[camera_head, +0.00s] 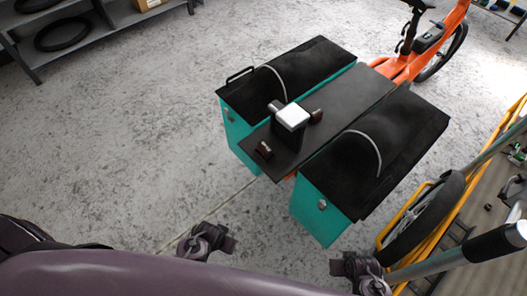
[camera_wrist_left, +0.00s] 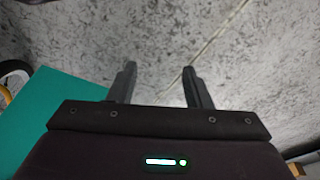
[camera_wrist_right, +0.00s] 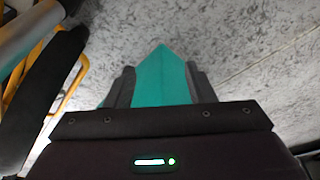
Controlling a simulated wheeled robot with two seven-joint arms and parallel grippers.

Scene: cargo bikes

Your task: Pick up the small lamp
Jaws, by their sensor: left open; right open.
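A small block with a white top (camera_head: 292,115) stands on a dark support on the flat black rack between two teal panniers. It may be the small lamp, but I cannot tell for sure. Small dark brown pieces sit near it on the rack, one to the right (camera_head: 317,116) and one at the front edge (camera_head: 264,150). My left gripper (camera_wrist_left: 158,75) is open and empty above the floor. My right gripper (camera_wrist_right: 160,75) is open; a teal pannier corner (camera_wrist_right: 160,85) shows between its fingers, apparently beyond them. In the head view both grippers are low, in front of the rack.
The teal panniers with black lids flank the black rack (camera_head: 345,95) of an orange bike (camera_head: 405,65). A yellow bike's wheel (camera_head: 425,220) is close on the right. Shelving with tyres (camera_head: 62,34) stands at the upper left. The floor on the left is clear.

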